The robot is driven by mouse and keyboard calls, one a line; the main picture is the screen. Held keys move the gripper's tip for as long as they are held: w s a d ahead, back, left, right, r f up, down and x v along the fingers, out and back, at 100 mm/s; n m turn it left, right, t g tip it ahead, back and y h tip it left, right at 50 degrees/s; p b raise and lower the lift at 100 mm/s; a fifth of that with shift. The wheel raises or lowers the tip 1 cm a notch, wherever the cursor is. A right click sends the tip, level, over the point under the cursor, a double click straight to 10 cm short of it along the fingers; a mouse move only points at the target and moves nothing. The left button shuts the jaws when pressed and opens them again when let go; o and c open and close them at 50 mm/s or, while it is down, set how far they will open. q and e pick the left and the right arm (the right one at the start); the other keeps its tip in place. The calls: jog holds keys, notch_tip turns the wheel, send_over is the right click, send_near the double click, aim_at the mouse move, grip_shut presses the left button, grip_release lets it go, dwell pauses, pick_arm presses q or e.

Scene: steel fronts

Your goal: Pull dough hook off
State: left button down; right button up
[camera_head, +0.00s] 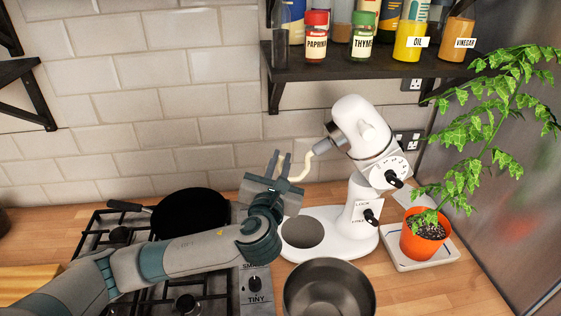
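The stand mixer (357,170) is white, with its head tilted up at the back of the worktop. The cream dough hook (307,165) sticks out from the head's grey hub, down to the left. My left gripper (280,162) is at the hook's free end, its two fingers pointing up. A small gap shows between the fingers, with a bit of cream hook at it. Whether they press on the hook I cannot tell. The fingers hide part of the hook. My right gripper is out of view.
A steel bowl (328,290) stands in front of the mixer. A black pan (188,213) sits on the hob (207,272) under my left arm. A potted plant (424,238) is at the right. A jar shelf (360,66) hangs above.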

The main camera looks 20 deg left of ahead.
pick_arm(q)
jog(key=shift+s+a+f, duration=0.25)
jog(key=shift+a+f, duration=0.25)
jog(key=shift+a, duration=0.1)
dwell(1.1)
